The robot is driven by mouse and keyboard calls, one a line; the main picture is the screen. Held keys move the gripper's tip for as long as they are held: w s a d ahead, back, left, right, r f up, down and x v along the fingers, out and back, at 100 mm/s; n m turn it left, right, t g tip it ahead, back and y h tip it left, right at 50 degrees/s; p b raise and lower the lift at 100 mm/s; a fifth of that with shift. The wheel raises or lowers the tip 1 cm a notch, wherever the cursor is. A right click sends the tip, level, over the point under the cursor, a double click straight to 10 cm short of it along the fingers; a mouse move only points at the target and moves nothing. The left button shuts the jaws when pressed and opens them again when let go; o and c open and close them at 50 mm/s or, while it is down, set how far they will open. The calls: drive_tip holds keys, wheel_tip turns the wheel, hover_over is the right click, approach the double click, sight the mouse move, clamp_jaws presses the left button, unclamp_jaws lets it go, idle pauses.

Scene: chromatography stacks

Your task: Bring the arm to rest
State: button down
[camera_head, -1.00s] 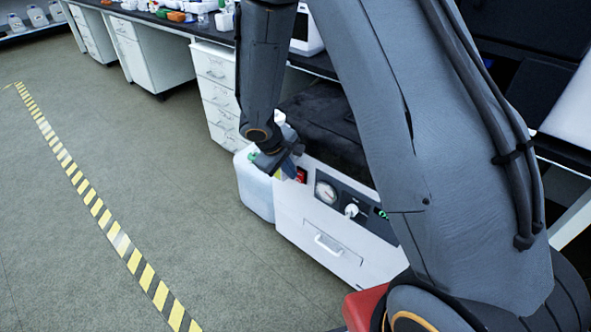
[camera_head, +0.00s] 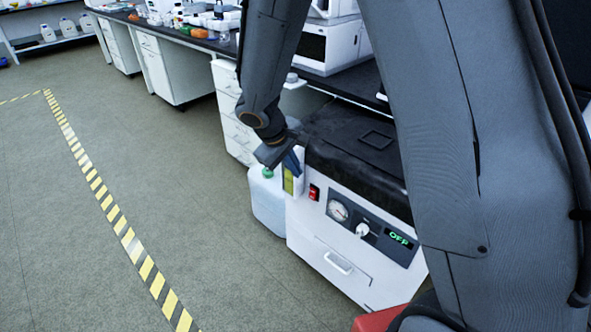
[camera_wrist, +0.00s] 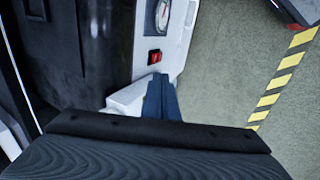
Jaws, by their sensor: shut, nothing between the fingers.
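My gripper (camera_head: 291,160) is at the end of my dark grey arm, pointing down beside the front left corner of a white machine (camera_head: 322,240) with a black top. The fingers are together with nothing between them. In the wrist view the closed fingers (camera_wrist: 161,98) show in front of the machine's white edge, near its red switch (camera_wrist: 154,57). I cannot tell whether they touch it. The machine's front has a round gauge (camera_head: 338,211), a knob and a display (camera_head: 399,239) reading "OFF".
A whitish jug (camera_head: 268,203) stands on the floor left of the machine, close to my gripper. A dark bench (camera_head: 232,46) with drawers (camera_head: 228,79) and lab items runs behind. Open floor lies to the left, crossed by a yellow-black stripe (camera_head: 120,224).

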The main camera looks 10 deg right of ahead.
drive_tip(key=s+r+m+g+y, duration=0.1)
drive_tip(key=s+r+m+y, duration=0.15)
drive_tip(key=s+r, duration=0.7)
drive_tip(key=s+r+m+g+y, duration=0.2)
drive_tip(key=s+r+m, duration=0.15)
drive_tip(key=s, duration=1.15)
drive_tip(key=s+d+r+p, duration=0.1)
drive_tip(key=d+r+p, duration=0.4)
drive_tip(key=p, duration=0.8)
wheel_tip(320, 180, up, 2)
drive_tip(key=shift+d+r+m, duration=0.1)
drive_tip(key=shift+d+m, duration=0.3)
drive_tip(key=shift+s+d, duration=0.1)
drive_tip(key=shift+d, duration=0.05)
